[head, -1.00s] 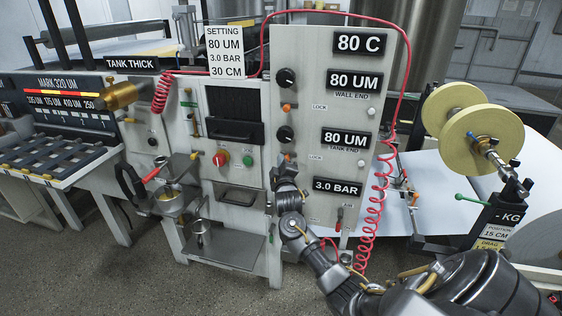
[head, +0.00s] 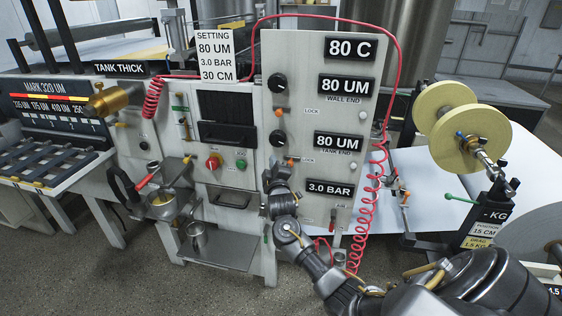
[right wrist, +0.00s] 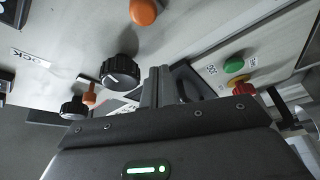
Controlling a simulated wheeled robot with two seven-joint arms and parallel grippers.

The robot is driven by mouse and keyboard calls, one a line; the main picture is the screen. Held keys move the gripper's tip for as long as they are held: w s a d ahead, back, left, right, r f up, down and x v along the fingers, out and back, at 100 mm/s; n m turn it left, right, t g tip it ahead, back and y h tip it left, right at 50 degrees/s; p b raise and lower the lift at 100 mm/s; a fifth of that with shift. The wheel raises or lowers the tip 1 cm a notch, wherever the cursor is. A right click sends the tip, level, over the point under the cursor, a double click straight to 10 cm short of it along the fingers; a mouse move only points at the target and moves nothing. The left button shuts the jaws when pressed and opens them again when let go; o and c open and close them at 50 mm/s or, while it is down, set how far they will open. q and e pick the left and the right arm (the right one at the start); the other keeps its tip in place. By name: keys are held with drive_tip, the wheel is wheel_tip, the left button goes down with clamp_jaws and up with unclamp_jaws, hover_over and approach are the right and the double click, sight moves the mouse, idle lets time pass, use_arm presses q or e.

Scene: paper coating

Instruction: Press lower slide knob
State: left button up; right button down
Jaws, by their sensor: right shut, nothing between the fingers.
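The lower slide knob, a small orange knob (head: 290,162), sits on the grey panel below the lower black dial (head: 277,138), beside a LOCK label. It shows large at the top of the right wrist view (right wrist: 145,12). The upper orange slide knob (head: 279,112) is higher on the panel and also shows in the right wrist view (right wrist: 88,95). My right gripper (head: 272,168) is just below and left of the lower knob in the picture, close to the panel. Its fingers (right wrist: 155,85) are together and empty. My left gripper is out of view.
A red button (head: 214,162) and a green button (head: 240,164) are left of my right gripper. A coiled red hose (head: 366,215) hangs right of the panel. A metal cup (head: 163,204) stands at the left, and cream rolls (head: 447,110) are at the right.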

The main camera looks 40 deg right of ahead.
drive_tip(key=b+v, duration=0.1)
drive_tip(key=v, duration=0.8)
drive_tip(key=shift+s+d, duration=0.2)
drive_tip(key=shift+d, duration=0.1)
drive_tip(key=shift+f, duration=0.1)
